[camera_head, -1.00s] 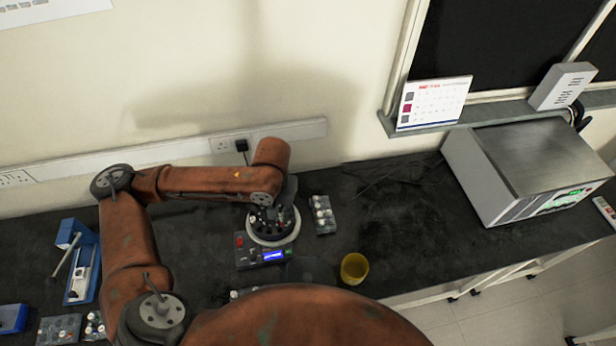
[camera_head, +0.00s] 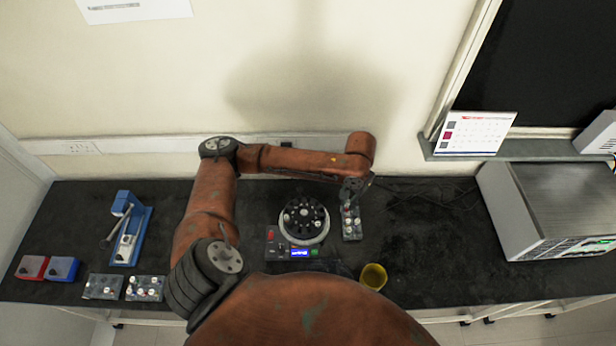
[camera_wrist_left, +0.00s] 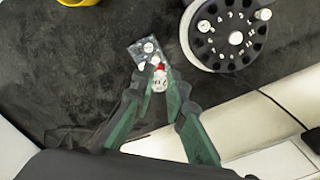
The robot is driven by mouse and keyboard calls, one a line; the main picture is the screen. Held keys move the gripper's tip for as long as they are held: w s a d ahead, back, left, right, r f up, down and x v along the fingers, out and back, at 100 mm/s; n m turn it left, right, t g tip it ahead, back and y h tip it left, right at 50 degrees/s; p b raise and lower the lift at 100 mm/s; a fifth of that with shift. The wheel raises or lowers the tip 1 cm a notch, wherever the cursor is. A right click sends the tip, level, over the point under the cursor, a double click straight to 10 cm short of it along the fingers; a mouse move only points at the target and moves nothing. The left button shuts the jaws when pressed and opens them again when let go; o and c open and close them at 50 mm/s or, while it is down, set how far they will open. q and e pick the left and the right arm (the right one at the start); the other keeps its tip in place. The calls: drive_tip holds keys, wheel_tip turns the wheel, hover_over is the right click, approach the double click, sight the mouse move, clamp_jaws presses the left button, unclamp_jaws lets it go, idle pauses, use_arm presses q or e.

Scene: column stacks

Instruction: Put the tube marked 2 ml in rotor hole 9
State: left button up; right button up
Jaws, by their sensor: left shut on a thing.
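The black rotor (camera_head: 304,222), with numbered holes, sits in the white-rimmed centrifuge on the bench. It also shows in the wrist view (camera_wrist_left: 217,50), with a white-capped tube in at least one hole. A small grey rack (camera_head: 352,230) with white-capped tubes stands just right of it and shows in the wrist view (camera_wrist_left: 138,50). My left gripper (camera_head: 350,190) is at the rack's far end. In the wrist view its fingers (camera_wrist_left: 160,88) are shut on a white-capped tube (camera_wrist_left: 159,79) with a red mark beside the cap. I cannot read its marking. My right gripper is not in view.
A control panel (camera_head: 292,250) with a blue display is in front of the rotor. A yellow cup (camera_head: 373,276) stands near the front edge. A blue press (camera_head: 130,230), two racks (camera_head: 145,288) and red and blue boxes (camera_head: 63,268) are at left. A metal instrument (camera_head: 530,205) is at right.

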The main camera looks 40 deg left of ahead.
use_arm(q)
drive_tip(key=a+f+p, duration=0.4)
drive_tip(key=a, duration=0.4)
drive_tip(key=a+f+m+p, duration=0.1)
drive_tip(key=a+f+p, duration=0.3)
drive_tip(key=a, duration=0.4)
drive_tip(key=shift+a+f+p, duration=0.35)
drive_tip(key=shift+f, duration=0.45)
drive_tip(key=shift+s, duration=0.1)
drive_tip(key=shift+p, duration=0.5)
drive_tip(key=shift+f, duration=0.1)
drive_tip(key=shift+p, duration=0.5)
idle(0.4)
drive_tip(key=shift+f, duration=0.4)
idle(0.5)
